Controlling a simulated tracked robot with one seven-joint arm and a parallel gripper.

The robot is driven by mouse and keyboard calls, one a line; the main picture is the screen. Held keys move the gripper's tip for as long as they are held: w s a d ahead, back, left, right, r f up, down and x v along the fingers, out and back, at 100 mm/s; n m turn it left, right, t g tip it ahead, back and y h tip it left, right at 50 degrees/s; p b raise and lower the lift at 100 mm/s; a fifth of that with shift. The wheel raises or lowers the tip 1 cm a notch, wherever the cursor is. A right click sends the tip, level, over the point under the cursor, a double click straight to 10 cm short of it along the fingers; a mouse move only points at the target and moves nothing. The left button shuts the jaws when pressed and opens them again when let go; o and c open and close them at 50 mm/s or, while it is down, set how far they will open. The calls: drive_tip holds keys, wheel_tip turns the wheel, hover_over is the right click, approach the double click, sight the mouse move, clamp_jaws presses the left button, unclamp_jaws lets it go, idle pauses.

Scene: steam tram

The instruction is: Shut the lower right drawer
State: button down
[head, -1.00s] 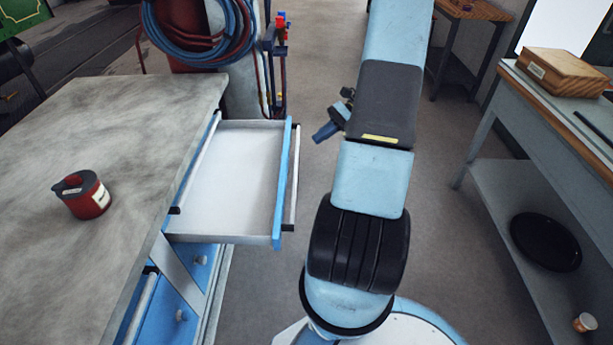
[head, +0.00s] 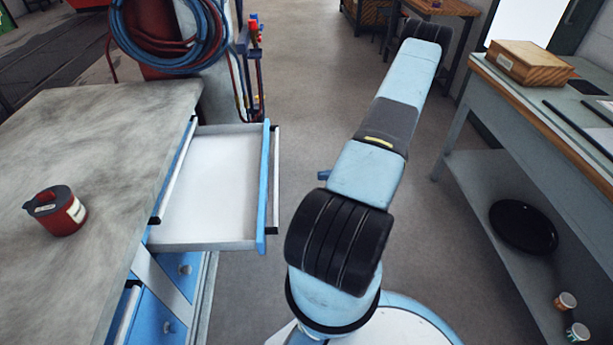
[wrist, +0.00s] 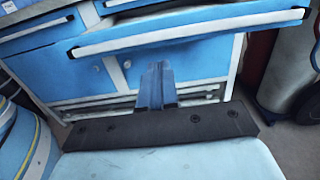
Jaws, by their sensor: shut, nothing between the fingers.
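A drawer (head: 215,190) stands pulled out from the right side of the workbench cabinet in the head view. It has a pale, empty inside, a blue front and a long rail handle. In the wrist view a protruding blue drawer front (wrist: 200,33) with its pale rail runs across the top. I cannot tell for sure which row it belongs to. My gripper (wrist: 157,80) is shut and empty, with its blue fingers in front of the cabinet and appearing below the rail, apart from it as far as I can see. In the head view my arm mostly hides it.
A red pot (head: 57,211) stands on the grey worktop (head: 120,125). Hoses (head: 165,40) hang beyond the cabinet. On the right is a table with a wooden box (head: 532,63) and a black round tray (head: 523,226) on its lower shelf. The floor between is clear.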

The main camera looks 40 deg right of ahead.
drive_tip(key=x, duration=1.3)
drive_tip(key=shift+w+a, duration=0.1)
